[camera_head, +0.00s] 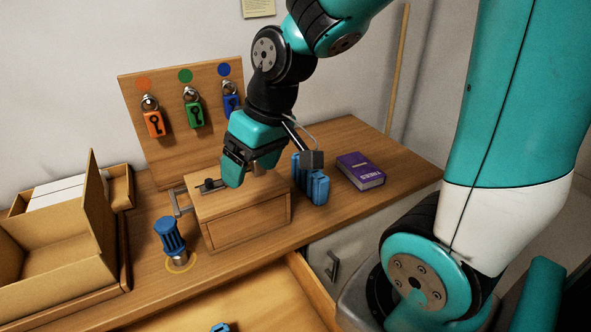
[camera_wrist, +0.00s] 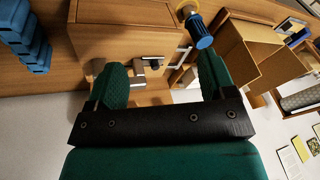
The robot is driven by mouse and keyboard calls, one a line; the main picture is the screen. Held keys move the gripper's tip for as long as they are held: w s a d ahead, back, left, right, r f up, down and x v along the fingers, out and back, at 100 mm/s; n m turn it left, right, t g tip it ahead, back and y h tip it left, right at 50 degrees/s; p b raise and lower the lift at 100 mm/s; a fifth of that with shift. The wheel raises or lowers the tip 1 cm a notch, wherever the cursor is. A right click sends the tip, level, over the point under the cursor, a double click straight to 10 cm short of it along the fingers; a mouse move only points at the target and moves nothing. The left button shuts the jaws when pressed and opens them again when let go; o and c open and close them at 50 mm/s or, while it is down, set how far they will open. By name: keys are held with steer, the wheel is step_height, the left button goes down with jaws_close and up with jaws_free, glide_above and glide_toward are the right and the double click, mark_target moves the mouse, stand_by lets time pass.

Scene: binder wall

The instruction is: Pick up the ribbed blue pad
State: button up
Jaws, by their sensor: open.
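A blue ribbed block (camera_head: 312,180) stands on the wooden bench right of a small wooden box; it also shows at the upper left of the wrist view (camera_wrist: 24,38). A blue ribbed handle (camera_head: 170,236) with a metal end stands upright in a yellow ring left of the box, and shows at the top of the wrist view (camera_wrist: 198,30). I cannot tell for certain which is the pad. My gripper (camera_head: 252,168) is open and empty over the box, left of the block and apart from it; its fingers show in the wrist view (camera_wrist: 162,78).
The wooden box (camera_head: 245,223) has metal fittings on it. Behind stands a board with orange, green and blue padlocks (camera_head: 193,114). A purple book (camera_head: 360,170) lies right of the block. An open cardboard box (camera_head: 62,235) fills the left. A drawer (camera_head: 270,300) is open in front.

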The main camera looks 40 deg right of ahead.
steer(key=w+d+m+h+p, duration=0.2)
steer(key=w+d+m, duration=0.2)
steer(key=d, duration=0.9)
steer(key=m+h, duration=0.1)
steer(key=h, duration=0.1)
glide_toward(308, 173)
steer(key=shift+t, duration=0.3)
steer(key=d+f, duration=0.1)
steer(key=f, duration=0.1)
steer(key=w+d+f+p, duration=0.1)
steer(key=f, duration=0.1)
steer(key=w+d+f+p, duration=0.1)
steer(key=f, duration=0.1)
steer(key=shift+w+f, duration=0.25)
steer(key=shift+f, duration=0.1)
steer(key=shift+w+p+x, duration=0.1)
steer(key=shift+p+x, duration=0.45)
steer(key=shift+x, duration=1)
steer(key=shift+w+p+x, duration=0.15)
steer(key=shift+p+x, duration=0.35)
steer(key=shift+x, duration=1)
steer(key=shift+d, duration=0.1)
steer(key=shift+c, duration=0.4)
steer(key=c, duration=0.9)
